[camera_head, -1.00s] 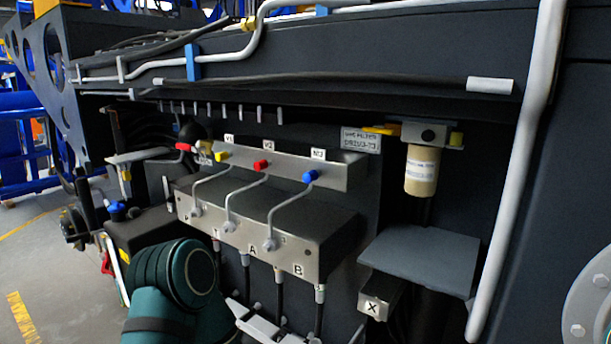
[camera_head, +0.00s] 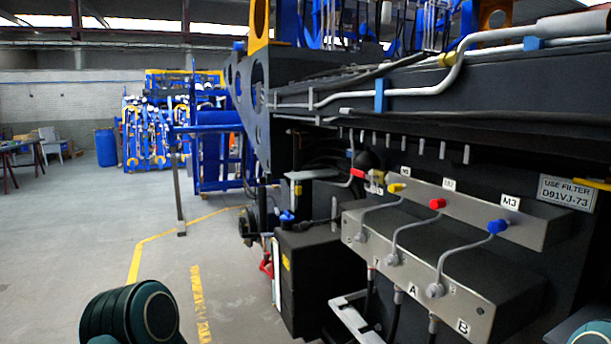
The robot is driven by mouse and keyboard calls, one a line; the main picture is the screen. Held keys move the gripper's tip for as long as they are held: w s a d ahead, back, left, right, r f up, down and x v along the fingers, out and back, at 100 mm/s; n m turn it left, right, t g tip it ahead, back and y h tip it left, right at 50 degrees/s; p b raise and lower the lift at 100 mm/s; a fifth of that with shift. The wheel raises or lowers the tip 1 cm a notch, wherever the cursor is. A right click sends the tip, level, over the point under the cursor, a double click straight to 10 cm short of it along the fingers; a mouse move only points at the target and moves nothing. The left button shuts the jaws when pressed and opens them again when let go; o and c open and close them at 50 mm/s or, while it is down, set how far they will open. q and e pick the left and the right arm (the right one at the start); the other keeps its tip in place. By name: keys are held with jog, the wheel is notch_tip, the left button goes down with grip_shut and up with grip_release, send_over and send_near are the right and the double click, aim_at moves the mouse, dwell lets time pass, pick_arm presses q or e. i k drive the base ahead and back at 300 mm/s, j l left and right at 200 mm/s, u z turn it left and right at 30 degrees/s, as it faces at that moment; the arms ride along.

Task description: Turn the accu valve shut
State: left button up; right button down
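No part in view carries a readable accu valve label. A small red handle (camera_head: 357,174) sits at the left end of the valve area, beside a dark rounded body (camera_head: 363,158) that may be an accumulator. Neither gripper shows. Only green links of my arms are at the bottom left and bottom right edges.
A black box (camera_head: 312,280) stands low, left of the manifold. A filter label (camera_head: 567,193) is at the right. The floor (camera_head: 165,250) to the left is open, with blue racks (camera_head: 215,150) behind.

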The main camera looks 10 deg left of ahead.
aim_at(354, 172)
jog(key=i+j+z, duration=0.1)
jog(key=z, duration=0.8)
jog(key=j+z, duration=0.3)
jog(key=j, duration=0.2)
jog(key=j+z, duration=0.35)
jog(key=j, duration=0.15)
jog(key=i, duration=0.05)
